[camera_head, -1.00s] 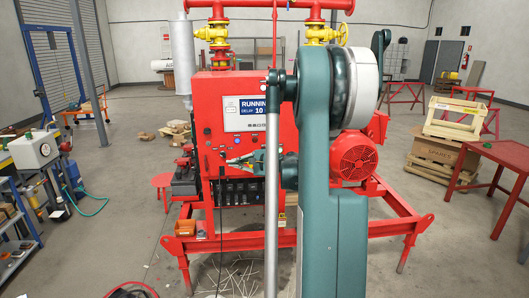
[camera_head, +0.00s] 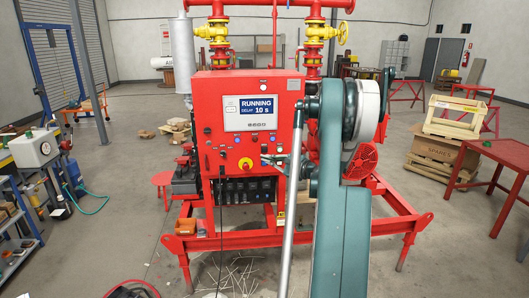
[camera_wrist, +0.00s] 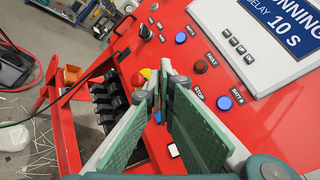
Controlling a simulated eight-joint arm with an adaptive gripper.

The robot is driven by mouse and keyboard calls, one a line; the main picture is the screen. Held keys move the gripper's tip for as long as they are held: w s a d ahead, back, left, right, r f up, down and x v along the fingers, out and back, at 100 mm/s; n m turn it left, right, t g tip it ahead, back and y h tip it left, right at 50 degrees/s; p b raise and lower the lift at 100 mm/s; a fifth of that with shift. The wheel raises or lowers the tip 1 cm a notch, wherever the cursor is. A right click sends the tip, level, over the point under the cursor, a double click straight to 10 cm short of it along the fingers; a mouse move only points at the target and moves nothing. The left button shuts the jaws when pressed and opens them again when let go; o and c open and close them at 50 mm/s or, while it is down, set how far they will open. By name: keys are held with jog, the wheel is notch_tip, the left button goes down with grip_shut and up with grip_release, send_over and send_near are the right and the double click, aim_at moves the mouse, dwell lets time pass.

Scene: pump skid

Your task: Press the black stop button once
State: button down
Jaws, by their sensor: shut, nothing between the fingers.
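The red control panel (camera_head: 215,100) faces me, its screen (camera_head: 250,112) reading RUNNING. In the wrist view, the STOP label (camera_wrist: 199,93) shows just right of my fingers. I do not see the black stop button clearly; my fingers cover the panel beside that label. My gripper (camera_wrist: 161,74) is shut and empty, its green-padded fingers pointing at the panel's lower part. In the head view my gripper (camera_head: 266,159) is in front of the panel's lower right. I cannot tell whether the fingertips touch the panel.
A red mushroom button on yellow (camera_head: 245,164) is left of my gripper. Near the STOP label are a dark red FAULT button (camera_wrist: 200,66) and blue buttons (camera_wrist: 224,103). A black switch (camera_wrist: 145,32) is farther off. Black breakers (camera_head: 245,190) sit below the panel.

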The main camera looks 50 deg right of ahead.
aim_at(265, 151)
jog(key=shift+w, duration=0.1)
dwell(0.3)
jog(key=shift+w+d+p, duration=0.4)
jog(key=shift+w+d, duration=2.65)
jog(key=shift+d, duration=0.05)
jog(key=shift+w+d+b, duration=0.45)
jog(key=shift+w+d, duration=0.1)
jog(key=shift+d, duration=0.05)
dwell(0.8)
jog(key=shift+s+a, duration=0.1)
jog(key=shift+a, duration=0.05)
jog(key=shift+s+a+b, duration=0.3)
jog(key=shift+s+a, duration=0.15)
dwell(0.7)
